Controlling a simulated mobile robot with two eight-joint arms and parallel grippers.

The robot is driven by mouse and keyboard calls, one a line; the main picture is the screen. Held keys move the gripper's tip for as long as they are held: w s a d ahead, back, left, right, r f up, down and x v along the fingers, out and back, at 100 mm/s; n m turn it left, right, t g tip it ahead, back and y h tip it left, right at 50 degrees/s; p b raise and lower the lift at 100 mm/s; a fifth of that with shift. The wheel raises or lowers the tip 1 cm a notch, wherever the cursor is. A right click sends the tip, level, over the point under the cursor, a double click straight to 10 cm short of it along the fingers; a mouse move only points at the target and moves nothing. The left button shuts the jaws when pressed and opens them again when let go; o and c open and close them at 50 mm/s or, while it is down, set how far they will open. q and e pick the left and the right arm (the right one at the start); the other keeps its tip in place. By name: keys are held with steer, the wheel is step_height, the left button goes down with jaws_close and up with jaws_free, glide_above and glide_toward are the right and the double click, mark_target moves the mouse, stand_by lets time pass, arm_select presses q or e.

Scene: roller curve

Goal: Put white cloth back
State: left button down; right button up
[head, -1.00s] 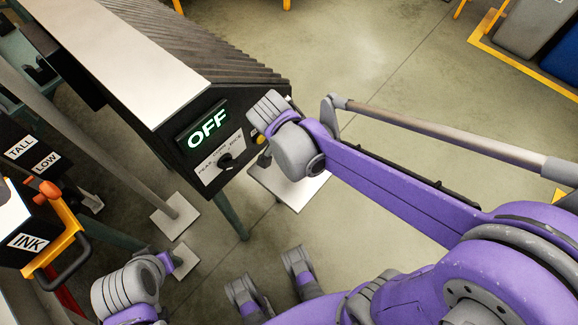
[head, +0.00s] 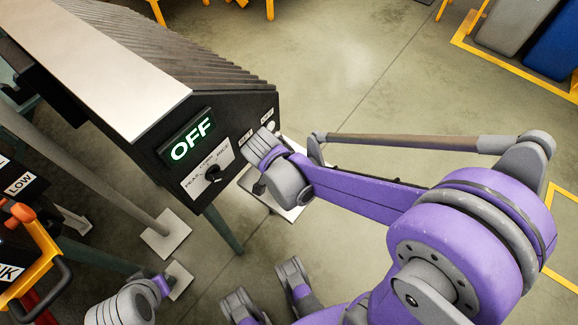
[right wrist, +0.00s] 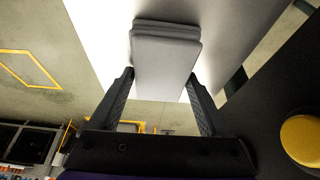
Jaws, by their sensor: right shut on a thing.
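The white cloth (right wrist: 165,62), a folded pale grey-white stack, sits between the two dark fingers of my right gripper (right wrist: 160,78) in the right wrist view. The fingers are shut on its sides. A broad white surface lies behind it; I cannot tell whether the cloth touches that surface. In the head view my right wrist (head: 285,178) is beside the front panel of the black machine (head: 215,150); its fingers and the cloth are hidden there.
The machine has a lit OFF display (head: 191,140), a dial (head: 213,173) and a pale top (head: 105,60). A yellow button (right wrist: 301,139) is close to the right gripper. An orange-framed INK unit (head: 35,265) stands at the left. Floor (head: 350,85) beyond the machine is open.

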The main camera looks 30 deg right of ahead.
steer(key=o, duration=1.3)
steer(key=shift+f, duration=0.1)
steer(key=shift+a+r, duration=0.1)
steer(key=shift+r, duration=0.35)
steer(key=p+v, duration=0.4)
steer(key=v, duration=0.7)
steer(key=s+f+n+t+y, duration=0.1)
steer(key=s+n+t+y, duration=0.2)
steer(key=s+n, duration=0.7)
steer(key=shift+f+n+y, duration=0.4)
steer(key=shift+n+y, duration=0.2)
steer(key=shift+n, duration=1.2)
